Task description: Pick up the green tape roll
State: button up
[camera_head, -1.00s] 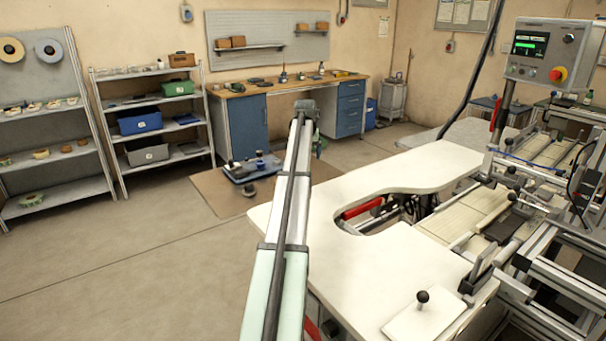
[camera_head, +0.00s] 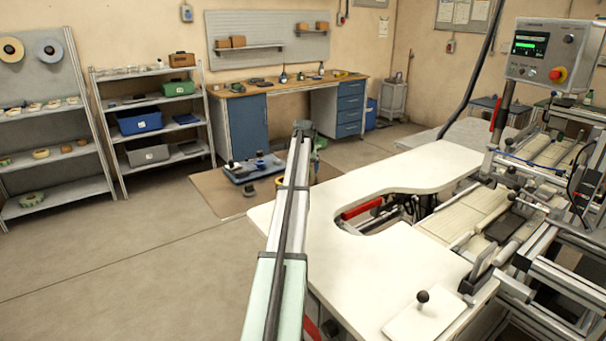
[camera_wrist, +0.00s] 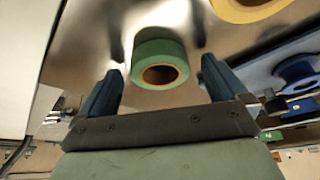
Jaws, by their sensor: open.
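In the wrist view a green tape roll (camera_wrist: 160,52) with a tan core rests on a shiny metallic surface (camera_wrist: 90,35). My open gripper (camera_wrist: 160,68) has one dark blue finger on each side of the roll in the picture. Neither finger visibly touches it, and I cannot tell how much depth separates them. In the head view my arm reaches away from the camera and its far end is at mid-picture; the fingers cannot be made out there.
A yellow roll (camera_wrist: 250,8) and a blue reel (camera_wrist: 297,72) lie right of the green roll in the wrist view. In the head view, a white worktop (camera_head: 365,270) is right of my arm, and open floor (camera_head: 130,260) is at left.

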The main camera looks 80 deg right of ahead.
jog(key=shift+c, duration=0.3)
jog(key=c, duration=1.1)
jog(key=shift+o, duration=0.2)
